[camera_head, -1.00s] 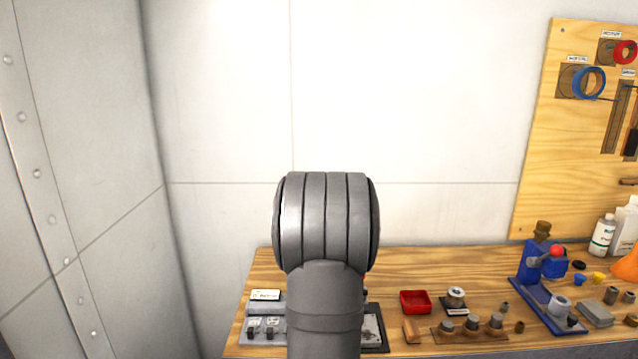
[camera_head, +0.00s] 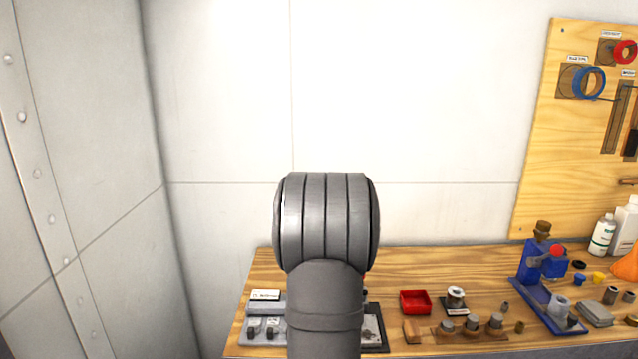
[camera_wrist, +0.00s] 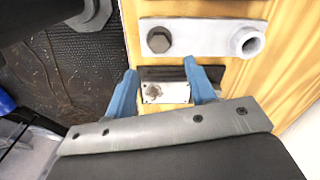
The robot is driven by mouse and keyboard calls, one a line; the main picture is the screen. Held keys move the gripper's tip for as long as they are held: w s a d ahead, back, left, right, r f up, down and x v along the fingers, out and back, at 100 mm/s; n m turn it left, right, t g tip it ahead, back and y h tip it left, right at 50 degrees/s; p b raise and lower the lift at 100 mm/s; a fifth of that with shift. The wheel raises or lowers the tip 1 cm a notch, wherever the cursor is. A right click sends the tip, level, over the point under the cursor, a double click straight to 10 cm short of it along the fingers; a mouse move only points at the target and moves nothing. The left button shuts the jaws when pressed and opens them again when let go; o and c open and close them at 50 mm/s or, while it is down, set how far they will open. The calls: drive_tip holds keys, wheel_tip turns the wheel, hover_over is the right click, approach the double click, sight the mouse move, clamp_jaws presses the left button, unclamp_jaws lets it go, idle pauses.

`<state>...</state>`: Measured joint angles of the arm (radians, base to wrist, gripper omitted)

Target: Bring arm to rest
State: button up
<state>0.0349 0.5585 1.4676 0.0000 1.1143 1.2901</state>
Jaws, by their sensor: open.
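My arm stands in the middle of the head view, its grey elbow in front of the bench's left end; it hides my gripper there. In the wrist view my gripper (camera_wrist: 165,90) has two blue fingers spread apart. It is open, with nothing seen held between the fingers. Past the fingertips is a small metal plate (camera_wrist: 166,91) with a dark smudge, on the wooden surface. I cannot tell whether the fingers touch it.
The wooden bench (camera_head: 400,270) bears a red tray (camera_head: 415,302), a holder with several grey cylinders (camera_head: 470,333) and a blue press (camera_head: 545,275). A pegboard (camera_head: 560,140) stands behind at right. In the wrist view a light bar with a bolt (camera_wrist: 200,38) lies beyond the fingers.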

wheel_tip(320, 180, down, 7)
drive_tip(key=shift+f, duration=0.1)
drive_tip(key=shift+f+n, duration=0.15)
drive_tip(key=shift+n, duration=0.15)
drive_tip(key=n, duration=0.4)
drive_tip(key=shift+w, duration=0.1)
drive_tip(key=n, duration=0.3)
drive_tip(key=shift+a+n, duration=0.1)
drive_tip(key=shift+n, duration=0.3)
drive_tip(key=n, duration=0.4)
drive_tip(key=shift+a+n, duration=0.15)
drive_tip(key=shift+n, duration=2.15)
